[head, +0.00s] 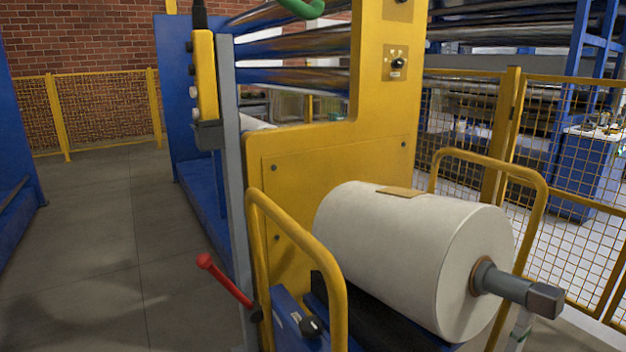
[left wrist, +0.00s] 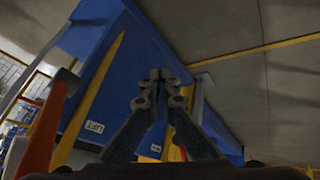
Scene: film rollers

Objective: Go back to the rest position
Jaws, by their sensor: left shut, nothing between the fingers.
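My left gripper (left wrist: 160,78) shows in the left wrist view with its two dark fingers meeting at the tips. It is shut and empty. A blue panel (left wrist: 95,65) lies beyond the fingers, and a red-orange bar (left wrist: 45,130) stands to their left. Neither gripper can be made out in the head view. There, a large white film roll (head: 400,245) lies on a shaft with a grey square end (head: 545,300). A tan label (head: 400,191) is on top of the roll.
A yellow machine frame (head: 330,160) stands behind the roll, with yellow rails (head: 340,290) beside it. A red-knobbed lever (head: 225,280) juts out left. A yellow control pendant (head: 205,75) hangs above. Open grey floor (head: 100,230) lies at left; mesh fencing (head: 570,150) stands at right.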

